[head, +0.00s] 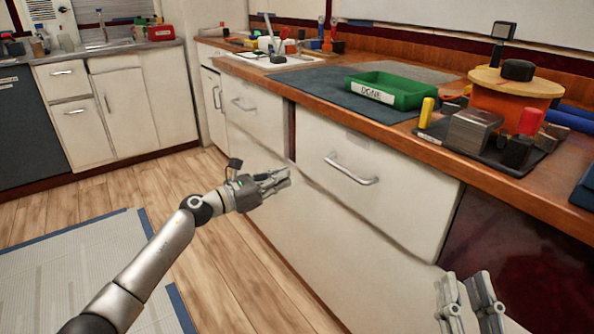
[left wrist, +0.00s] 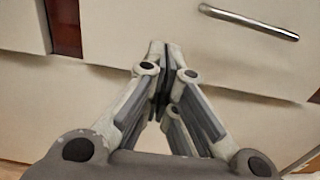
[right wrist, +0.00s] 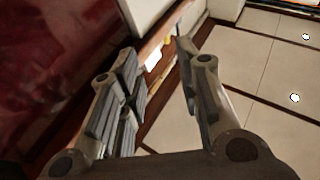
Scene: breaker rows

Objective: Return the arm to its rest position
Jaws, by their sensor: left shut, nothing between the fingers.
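My left gripper (head: 276,180) is in front of the white drawer fronts, below the counter edge, with its arm reaching in from the left. Its fingers meet in the left wrist view (left wrist: 160,60), and nothing is between them. My right gripper (head: 468,290) is at the bottom right of the head view, in front of the cabinet. In the right wrist view its fingers (right wrist: 155,65) stand apart with a clear gap and hold nothing.
A wooden counter (head: 545,205) runs along the right. It carries a green tray (head: 425,88) labelled DONE and a black board (head: 465,155) with several blocks. Drawer handles (head: 350,170) stick out near the left gripper.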

